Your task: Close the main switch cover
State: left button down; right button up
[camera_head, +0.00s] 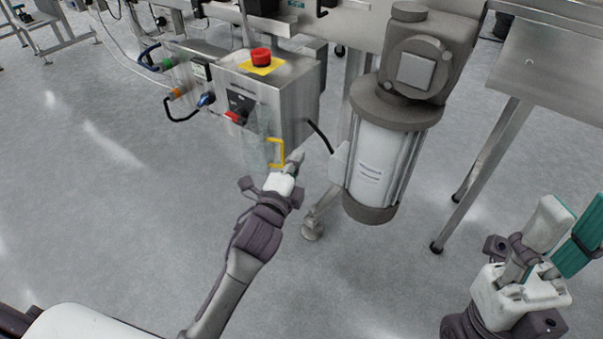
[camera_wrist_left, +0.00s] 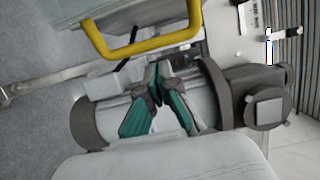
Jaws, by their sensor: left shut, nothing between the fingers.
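The main switch cover (camera_head: 256,140) is a clear panel with a yellow handle (camera_head: 282,153), standing out from the front of the steel control box (camera_head: 290,100). The red main switch (camera_head: 235,117) shows beside it, uncovered. My left gripper (camera_head: 297,157) is shut and empty, right at the yellow handle's right side; whether it touches the handle I cannot tell. In the left wrist view the handle (camera_wrist_left: 150,46) crosses above my left fingertips (camera_wrist_left: 160,72), which meet. My right gripper (camera_head: 572,228) is open at the lower right, away from the box.
A red emergency button (camera_head: 261,57) on a yellow plate sits on top of the box. A motor with a cylinder (camera_head: 380,165) stands close right of my left gripper. Cables and plugs (camera_head: 178,92) are left of the box. The floor in front is clear.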

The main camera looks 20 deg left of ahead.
pick_arm(q)
jog(key=shift+s+a, duration=0.25)
jog(key=shift+a, duration=0.6)
jog(key=shift+r, duration=0.1)
